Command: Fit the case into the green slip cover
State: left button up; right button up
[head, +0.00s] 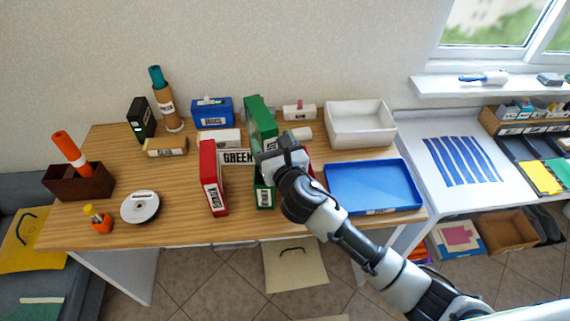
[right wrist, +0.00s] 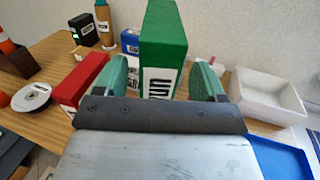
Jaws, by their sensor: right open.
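A green case (head: 260,118) stands upright near the middle of the table, rising behind my right gripper (head: 283,153). In the right wrist view the green case (right wrist: 168,32) stands between the two open fingers of my right gripper (right wrist: 162,80), with a gap on its left side. Below the case, a green box-like part with a white label (head: 264,198), apparently the green slip cover, shows at the front. My gripper hides where case and cover meet, so I cannot tell how far one is inside the other. My left gripper is out of view.
A red box (head: 210,172) stands left of the green pieces, near a "GREEN" sign (head: 237,157). A blue tray (head: 373,187) and a white bin (head: 360,125) lie to the right. A disc stack (head: 140,207) sits front left. Bare table lies between the discs and red box.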

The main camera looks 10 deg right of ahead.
jog(key=b+v, duration=0.1)
jog(key=v, duration=0.8)
jog(key=shift+s, duration=0.4)
jog(key=shift+d, duration=0.15)
jog(key=s+d+f+m+g+h, duration=0.1)
jog(key=s+d+f+m+g, duration=0.15)
jog(key=f+m, duration=0.7)
jog(key=s+d+f+m+g+h, duration=0.15)
jog(key=d+f+m, duration=0.25)
jog(key=f+m, duration=0.55)
jog(key=s+d+f+m+g+h, duration=0.1)
jog(key=d+f+m+g, duration=0.3)
jog(key=f, duration=0.9)
jog(key=s+d+f+m+g+h, duration=0.15)
jog(key=s+f+m, duration=0.25)
jog(key=s+f, duration=0.45)
jog(key=s+d+f+m+g, duration=0.3)
jog(key=s+f+m, duration=0.1)
jog(key=s+f, duration=0.45)
jog(key=s+d+f+m+g, duration=0.1)
jog(key=s+f+m+g, duration=0.1)
jog(key=s, duration=0.7)
jog(key=s+d+f+m+g, duration=0.1)
jog(key=s+f+m, duration=0.3)
jog(key=s, duration=0.5)
jog(key=shift+d+f+g, duration=0.2)
jog(key=shift+d+g, duration=0.15)
jog(key=shift+d, duration=0.25)
